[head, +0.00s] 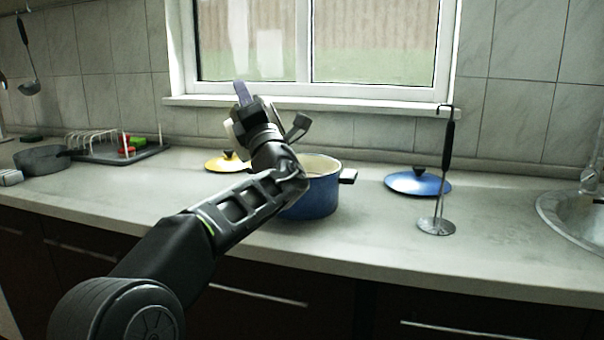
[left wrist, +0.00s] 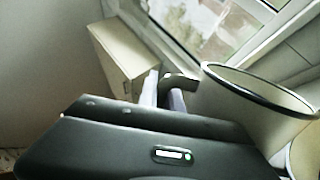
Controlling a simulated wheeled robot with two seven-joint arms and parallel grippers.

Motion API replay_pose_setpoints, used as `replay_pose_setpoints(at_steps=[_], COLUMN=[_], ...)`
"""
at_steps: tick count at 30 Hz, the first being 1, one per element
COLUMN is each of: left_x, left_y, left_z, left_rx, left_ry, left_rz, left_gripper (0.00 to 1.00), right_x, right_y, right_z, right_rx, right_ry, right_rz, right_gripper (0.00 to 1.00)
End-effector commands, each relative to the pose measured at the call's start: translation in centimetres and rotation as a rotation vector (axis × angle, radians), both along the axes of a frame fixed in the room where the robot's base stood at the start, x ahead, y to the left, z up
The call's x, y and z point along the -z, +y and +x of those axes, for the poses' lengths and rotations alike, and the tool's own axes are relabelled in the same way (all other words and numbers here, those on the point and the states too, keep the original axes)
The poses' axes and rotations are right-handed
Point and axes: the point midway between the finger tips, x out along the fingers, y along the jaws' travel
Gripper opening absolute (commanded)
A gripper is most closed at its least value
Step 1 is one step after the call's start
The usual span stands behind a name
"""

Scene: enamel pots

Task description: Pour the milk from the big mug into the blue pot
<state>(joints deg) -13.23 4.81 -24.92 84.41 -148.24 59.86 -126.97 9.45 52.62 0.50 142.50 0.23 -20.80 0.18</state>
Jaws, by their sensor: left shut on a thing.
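The blue pot (head: 312,200) stands on the counter, open, with a cream inside and dark side handles; my left arm hides its left part. My left gripper (head: 243,92) is raised above and behind the pot's left side. It is shut on the dark handle of the big mug (left wrist: 245,105), which is cream with a black rim and looks tilted in the left wrist view. The fingers (left wrist: 163,90) show at that handle. In the head view the mug is mostly hidden behind my gripper. I cannot see any milk. My right gripper is not in view.
A dish rack (head: 105,148) and grey pan (head: 42,160) are at left. The window (head: 310,45) is behind.

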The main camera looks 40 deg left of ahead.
Motion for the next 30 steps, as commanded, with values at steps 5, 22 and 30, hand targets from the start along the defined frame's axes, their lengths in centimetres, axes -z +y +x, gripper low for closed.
replay_pose_setpoints(at_steps=[5,22,30], left_x=[-0.1,-0.3,0.0], left_y=[0.0,0.7,2.6], left_z=[0.0,-0.7,-2.9], left_rx=[-0.001,0.002,0.022], left_ry=[0.002,-0.053,-0.274], left_rz=[0.002,-0.050,-0.266], left_gripper=[0.00,0.00,0.00], right_x=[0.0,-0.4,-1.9], right_y=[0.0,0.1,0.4], right_z=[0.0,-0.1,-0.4], right_rx=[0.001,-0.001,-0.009], right_ry=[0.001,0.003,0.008], right_rz=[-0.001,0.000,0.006], right_gripper=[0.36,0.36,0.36])
